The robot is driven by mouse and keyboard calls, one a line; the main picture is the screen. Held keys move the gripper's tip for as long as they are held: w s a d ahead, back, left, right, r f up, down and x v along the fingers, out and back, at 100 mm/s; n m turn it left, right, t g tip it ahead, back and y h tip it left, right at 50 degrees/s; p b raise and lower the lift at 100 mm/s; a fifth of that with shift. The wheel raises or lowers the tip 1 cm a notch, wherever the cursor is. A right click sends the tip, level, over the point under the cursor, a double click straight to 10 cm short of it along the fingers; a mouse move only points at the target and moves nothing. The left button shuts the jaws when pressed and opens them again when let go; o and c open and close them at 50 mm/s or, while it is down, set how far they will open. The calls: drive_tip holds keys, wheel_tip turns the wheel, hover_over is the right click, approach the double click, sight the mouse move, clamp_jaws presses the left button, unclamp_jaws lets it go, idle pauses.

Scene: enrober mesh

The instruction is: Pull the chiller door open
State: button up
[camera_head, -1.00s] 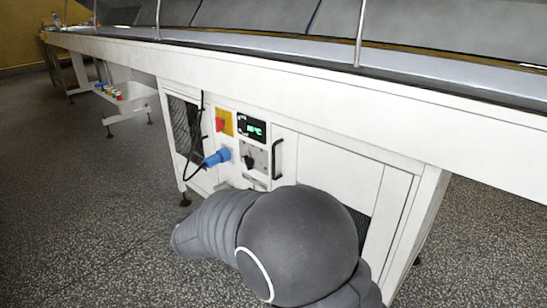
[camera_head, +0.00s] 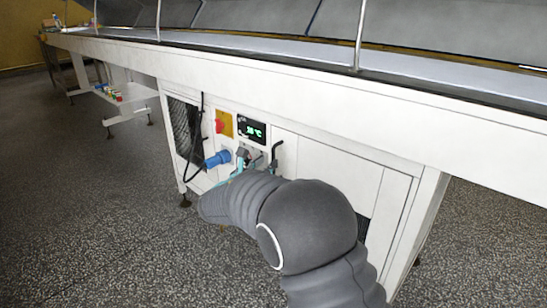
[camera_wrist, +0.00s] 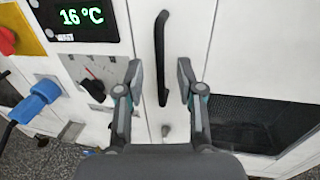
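The chiller door (camera_head: 335,165) is a white panel under the conveyor, and it looks closed. Its black vertical bar handle (camera_wrist: 161,60) stands near the door's left edge in the wrist view; in the head view the handle (camera_head: 277,152) is partly hidden by my arm. My gripper (camera_wrist: 160,82) is open, with one finger on each side of the handle's lower half in the picture. In the head view the gripper is mostly hidden behind my arm.
Left of the handle are a green display (camera_wrist: 82,16) reading 16 °C, a red knob on a yellow plate (camera_wrist: 15,35), a black rotary switch (camera_wrist: 92,86) and a blue plug (camera_wrist: 38,102) with a cable. A dark mesh grille (camera_wrist: 255,120) lies at lower right. The conveyor (camera_head: 300,75) overhangs the cabinet.

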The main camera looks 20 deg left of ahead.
sight(273, 157)
drive_tip(key=shift+w+d, duration=0.25)
drive_tip(key=shift+w, duration=0.95)
drive_tip(key=shift+w+d, duration=0.25)
drive_tip(key=shift+w, duration=0.95)
clamp_jaws()
